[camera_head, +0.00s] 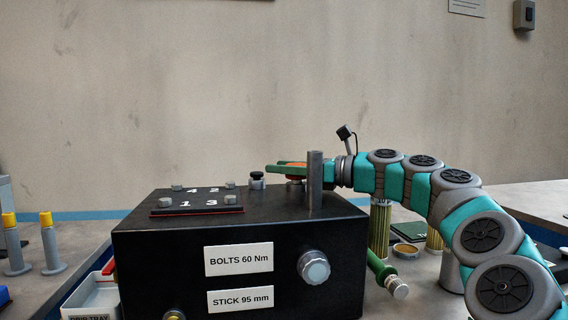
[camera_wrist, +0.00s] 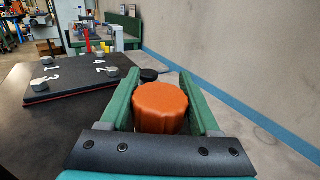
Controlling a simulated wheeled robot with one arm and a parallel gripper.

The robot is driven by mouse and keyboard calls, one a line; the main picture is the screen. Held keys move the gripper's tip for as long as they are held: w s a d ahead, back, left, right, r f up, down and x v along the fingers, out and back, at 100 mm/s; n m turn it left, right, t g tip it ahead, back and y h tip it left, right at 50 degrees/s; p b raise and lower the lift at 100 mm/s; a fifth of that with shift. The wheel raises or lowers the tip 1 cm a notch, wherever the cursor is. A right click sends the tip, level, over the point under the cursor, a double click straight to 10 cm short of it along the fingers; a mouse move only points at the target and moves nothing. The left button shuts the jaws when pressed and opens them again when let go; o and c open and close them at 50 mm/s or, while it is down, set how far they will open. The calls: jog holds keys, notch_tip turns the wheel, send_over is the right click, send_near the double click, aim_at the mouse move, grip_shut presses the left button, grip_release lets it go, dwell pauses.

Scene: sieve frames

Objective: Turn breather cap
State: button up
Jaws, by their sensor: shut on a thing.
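An orange fluted cap, the breather cap (camera_wrist: 160,108), stands between the two green fingers of my gripper (camera_wrist: 160,86) in the wrist view. The fingers are shut on its sides. In the head view my gripper (camera_head: 280,168) reaches in from the right, level above the black box (camera_head: 160,240). Only a sliver of orange shows there between the fingers. A grey upright post (camera_head: 314,185) hides part of the gripper. The cap's underside and its seat are mostly hidden.
A small black-topped plug (camera_head: 257,178) stands just left of the fingertips. A bolted, numbered plate (camera_head: 190,207) lies on the box's left part. A white drip tray (camera_head: 95,297) stands at lower left. Filters and a green-handled tool (camera_head: 385,272) lie right of the box.

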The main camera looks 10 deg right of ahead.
jog(key=shift+w+d+m+t+h+p, duration=0.15)
jog(key=shift+m+t+h+p, duration=0.35)
jog(key=shift+m+t+h, duration=0.5)
jog(key=shift+m+t, duration=0.3)
jog(key=shift+t, duration=0.3)
jog(key=shift+w+d+m+t+h, duration=0.15)
jog(key=shift+m+t+h, duration=0.35)
jog(key=shift+h, duration=0.3)
jog(key=shift+w+d+m+t+h, duration=0.1)
jog(key=shift+d+m+t+h, duration=0.05)
jog(key=shift+m+t+h, duration=0.3)
jog(key=o, duration=1.4)
jog(key=shift+c, duration=0.2)
jog(key=shift+v, duration=3.95)
jog(key=shift+r, duration=0.1)
